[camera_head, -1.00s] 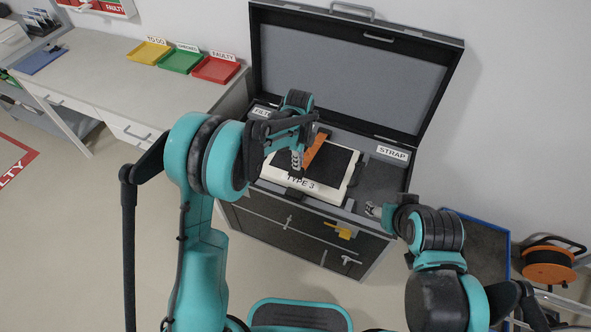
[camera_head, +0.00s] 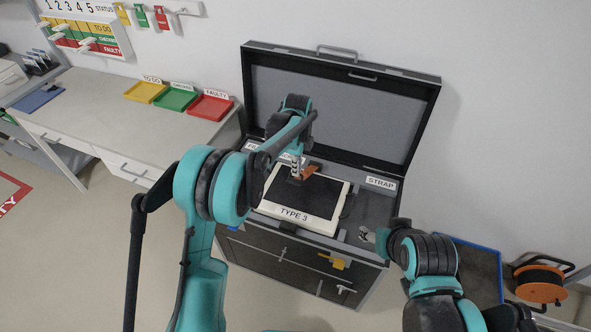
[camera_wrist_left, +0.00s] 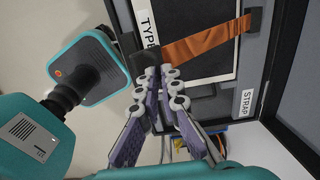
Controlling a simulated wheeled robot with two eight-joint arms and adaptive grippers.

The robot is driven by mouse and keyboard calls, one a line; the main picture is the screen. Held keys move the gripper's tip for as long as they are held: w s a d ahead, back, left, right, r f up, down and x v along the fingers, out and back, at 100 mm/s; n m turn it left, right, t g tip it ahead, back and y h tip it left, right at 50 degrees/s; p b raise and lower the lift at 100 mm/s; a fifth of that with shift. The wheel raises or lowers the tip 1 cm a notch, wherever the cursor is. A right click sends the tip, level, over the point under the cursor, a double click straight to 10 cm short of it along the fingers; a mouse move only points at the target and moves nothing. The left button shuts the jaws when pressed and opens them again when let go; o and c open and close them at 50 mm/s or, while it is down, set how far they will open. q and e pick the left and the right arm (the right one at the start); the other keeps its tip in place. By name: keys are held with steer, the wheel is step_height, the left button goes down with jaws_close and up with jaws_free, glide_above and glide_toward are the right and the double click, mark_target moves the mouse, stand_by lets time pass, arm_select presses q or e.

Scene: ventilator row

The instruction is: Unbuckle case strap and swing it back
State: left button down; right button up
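The case (camera_head: 335,107) stands open with its lid up. A cream device (camera_head: 323,226) with a black top and a "TYPE 3" label lies in it. The orange strap (camera_head: 310,171) shows over the device; in the left wrist view the strap (camera_wrist_left: 205,42) runs from an anchor on the case side to a dark end piece (camera_wrist_left: 146,57). My left gripper (camera_head: 296,176) is above the device, its fingertips (camera_wrist_left: 155,80) closed in around the dark end piece, which partly hides the contact. My right gripper (camera_head: 367,234) is by the case's front right corner; its fingers are too small to read.
A "STRAP" label (camera_head: 381,182) marks the case's right compartment. Yellow (camera_head: 145,92), green (camera_head: 176,99) and red (camera_head: 211,107) trays sit on the bench at left. A cable reel (camera_head: 541,284) stands on the right. The wall is close behind the lid.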

arm_select(q)
steer(key=shift+w+d+f, duration=0.25)
steer(key=shift+w, duration=0.1)
steer(key=c, duration=1.8)
jaws_free()
steer(key=shift+w, duration=0.1)
steer(key=shift+o, duration=0.6)
steer(key=shift+w+d+f, duration=0.15)
steer(key=shift+w+f, duration=0.15)
steer(key=shift+w, duration=0.1)
steer(key=shift+s+r, duration=0.2)
arm_select(e)
steer(key=shift+w+d+f, duration=0.1)
steer(key=shift+w+f, duration=0.05)
steer(key=shift+w, duration=0.25)
arm_select(q)
step_height(320, 180, up, 12)
steer(key=shift+a, duration=0.2)
arm_select(e)
steer(key=shift+w, duration=0.1)
